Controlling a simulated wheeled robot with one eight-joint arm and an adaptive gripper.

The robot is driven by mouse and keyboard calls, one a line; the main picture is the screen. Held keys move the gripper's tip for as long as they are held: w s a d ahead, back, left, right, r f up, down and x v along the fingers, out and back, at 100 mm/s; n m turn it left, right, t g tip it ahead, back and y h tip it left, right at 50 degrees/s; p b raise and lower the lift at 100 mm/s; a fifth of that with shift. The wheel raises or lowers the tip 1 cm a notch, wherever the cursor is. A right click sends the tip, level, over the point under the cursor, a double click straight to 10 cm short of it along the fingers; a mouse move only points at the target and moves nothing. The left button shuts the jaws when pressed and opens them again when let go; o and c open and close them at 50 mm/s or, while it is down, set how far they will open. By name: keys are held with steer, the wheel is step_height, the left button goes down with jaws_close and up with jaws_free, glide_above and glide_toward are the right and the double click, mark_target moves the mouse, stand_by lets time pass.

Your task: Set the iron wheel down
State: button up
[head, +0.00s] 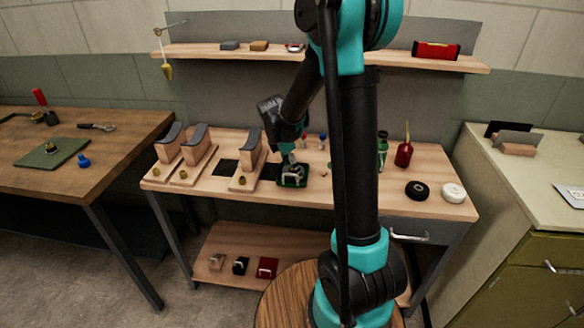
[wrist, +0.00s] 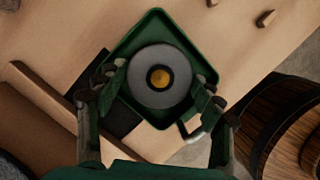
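The iron wheel (wrist: 142,92), a grey disc with a brass-coloured hub, lies flat in a square green tray (wrist: 150,20) in the wrist view. My gripper (wrist: 161,84) is open, with one finger left and one right of the wheel. Narrow gaps seem to show between the fingers and the wheel's rim. In the head view my gripper (head: 291,158) points down over the green tray (head: 292,184) on the middle bench. The wheel cannot be made out clearly there.
Wooden stands with dark curved tops (head: 248,150) are left of the tray. A shelf (head: 330,55) runs behind.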

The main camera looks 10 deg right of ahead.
steer(key=shift+o, duration=0.9)
steer(key=shift+r, duration=0.1)
steer(key=w+v, duration=0.1)
steer(key=v, duration=1.1)
steer(key=s+d+f+m+t+y, duration=0.1)
steer(key=s+d+f+m, duration=0.1)
steer(key=s+m, duration=0.5)
steer(key=s+d+f+m+t+y, duration=0.1)
steer(key=s+d+f+m, duration=0.2)
steer(key=s+f+m, duration=0.2)
steer(key=s+d+f+m+t, duration=0.1)
steer(key=s+f+m, duration=0.3)
steer(key=s+m, duration=0.5)
steer(key=shift+s+d+f+y, duration=0.25)
steer(key=shift+s+d+y, duration=0.2)
steer(key=shift+d, duration=0.2)
steer(key=shift+c, duration=0.3)
